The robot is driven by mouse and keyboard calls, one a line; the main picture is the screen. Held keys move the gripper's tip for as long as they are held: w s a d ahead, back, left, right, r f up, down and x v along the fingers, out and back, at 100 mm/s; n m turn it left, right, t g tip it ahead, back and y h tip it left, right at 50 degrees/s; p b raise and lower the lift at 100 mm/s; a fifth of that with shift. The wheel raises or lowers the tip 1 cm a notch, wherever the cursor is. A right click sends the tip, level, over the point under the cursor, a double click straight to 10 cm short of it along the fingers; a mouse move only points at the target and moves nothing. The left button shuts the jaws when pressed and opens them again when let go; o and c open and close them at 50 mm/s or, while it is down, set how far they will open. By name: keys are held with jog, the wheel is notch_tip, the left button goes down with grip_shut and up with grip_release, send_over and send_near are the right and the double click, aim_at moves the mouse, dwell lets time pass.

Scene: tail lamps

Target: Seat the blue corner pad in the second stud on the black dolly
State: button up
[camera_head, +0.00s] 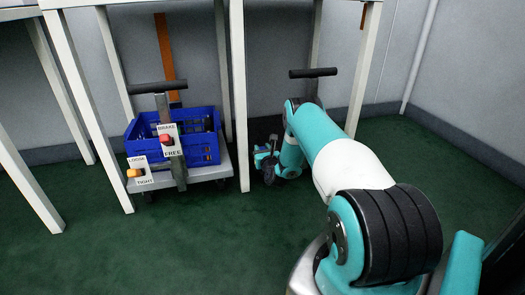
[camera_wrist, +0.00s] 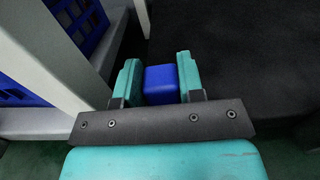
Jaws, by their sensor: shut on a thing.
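The blue corner pad (camera_wrist: 160,84) sits between the teal fingers of my gripper (camera_wrist: 158,70) in the wrist view, with both fingers closed against its sides. In the head view my gripper (camera_head: 268,166) is low under the table, right of a white leg; the pad cannot be made out there. A broad dark surface, seemingly the black dolly (camera_wrist: 235,55), fills the right of the wrist view beyond the pad. In the head view my arm covers most of that spot, and a black handle (camera_head: 313,73) shows above it. No studs can be made out.
A grey dolly (camera_head: 208,172) with a blue crate (camera_head: 205,150), brake and lock levers and a black handle stands left of the white table leg (camera_head: 239,100). That leg is close to my gripper. Green floor (camera_head: 190,245) in front is clear.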

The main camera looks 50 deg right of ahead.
jog(key=shift+f, duration=0.1)
jog(key=shift+f, duration=0.15)
jog(key=o, duration=1)
jog(key=shift+p+v, duration=8.75)
jog(key=shift+p, duration=1.45)
jog(key=shift+d, duration=0.1)
